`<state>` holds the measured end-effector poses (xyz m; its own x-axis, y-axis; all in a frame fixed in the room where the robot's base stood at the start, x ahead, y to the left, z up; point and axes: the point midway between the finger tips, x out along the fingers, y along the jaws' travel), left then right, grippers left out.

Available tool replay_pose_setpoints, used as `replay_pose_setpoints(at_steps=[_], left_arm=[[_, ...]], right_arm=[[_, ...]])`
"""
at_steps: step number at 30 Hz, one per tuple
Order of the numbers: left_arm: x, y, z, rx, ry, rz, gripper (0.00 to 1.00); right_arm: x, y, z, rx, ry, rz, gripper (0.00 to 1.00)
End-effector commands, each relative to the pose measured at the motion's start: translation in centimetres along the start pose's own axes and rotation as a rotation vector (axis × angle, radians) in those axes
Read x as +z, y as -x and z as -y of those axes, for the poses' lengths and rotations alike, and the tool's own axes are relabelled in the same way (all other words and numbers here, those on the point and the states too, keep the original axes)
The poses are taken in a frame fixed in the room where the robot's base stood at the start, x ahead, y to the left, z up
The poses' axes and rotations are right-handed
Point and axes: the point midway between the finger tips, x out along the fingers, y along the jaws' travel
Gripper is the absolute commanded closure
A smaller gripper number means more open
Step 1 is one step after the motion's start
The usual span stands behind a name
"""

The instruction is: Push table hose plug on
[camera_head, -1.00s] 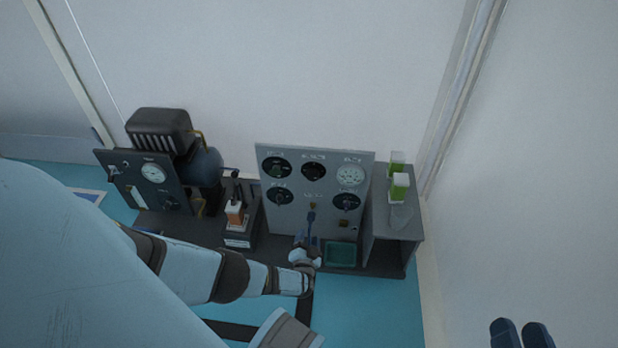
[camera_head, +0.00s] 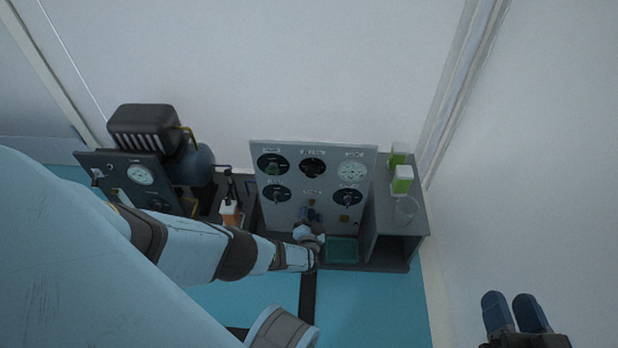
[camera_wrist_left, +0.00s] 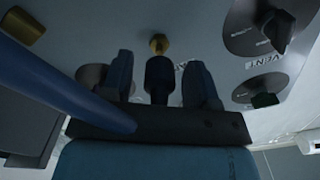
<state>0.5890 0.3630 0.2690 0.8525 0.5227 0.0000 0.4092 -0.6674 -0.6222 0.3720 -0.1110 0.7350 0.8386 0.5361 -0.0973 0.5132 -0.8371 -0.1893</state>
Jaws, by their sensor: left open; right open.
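The grey gauge panel (camera_head: 330,178) stands upright on the bench with dark knobs and brass fittings. My left gripper (camera_head: 311,214) is at the panel's lower middle, open. In the left wrist view its two blue fingers (camera_wrist_left: 161,85) stand either side of a dark plug (camera_wrist_left: 158,80), with gaps visible. The plug is in line with a brass fitting (camera_wrist_left: 158,44); its tip meets the fitting in the picture, but I cannot tell how far it is on. A blue tube (camera_wrist_left: 60,85) crosses at left. My right gripper (camera_head: 515,312) is open and empty at lower right.
A green tray (camera_head: 342,250) lies right of my left gripper. A side shelf (camera_head: 388,215) holds green-and-white containers (camera_head: 402,180) and a clear beaker (camera_head: 405,210).

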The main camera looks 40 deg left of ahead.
Motion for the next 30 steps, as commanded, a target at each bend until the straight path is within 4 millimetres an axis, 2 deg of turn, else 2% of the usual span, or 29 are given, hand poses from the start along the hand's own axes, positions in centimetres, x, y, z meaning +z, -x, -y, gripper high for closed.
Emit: replay_pose_setpoints(at_steps=[9, 11, 16, 17, 30], left_arm=[[-0.06, -0.04, -0.05, 0.000, 0.000, 0.000, 0.46], [-0.07, -0.04, -0.05, 0.000, 0.000, 0.000, 0.57], [-0.06, -0.04, -0.05, 0.000, 0.000, 0.000, 0.96], [-0.06, -0.04, -0.04, 0.000, 0.000, 0.000, 1.00], [0.06, -0.74, -0.38, 0.004, 0.006, 0.006, 1.00]], right_arm=[[0.30, 0.09, 0.00, 0.000, 0.000, 0.007, 0.57], [0.37, 0.08, -0.01, 0.001, -0.001, 0.008, 0.57], [0.57, 0.02, -0.04, 0.001, -0.001, 0.012, 0.57], [0.59, 0.01, -0.04, 0.001, -0.001, 0.013, 0.57], [0.87, -0.04, -0.25, 0.004, 0.019, 0.002, 0.57]])
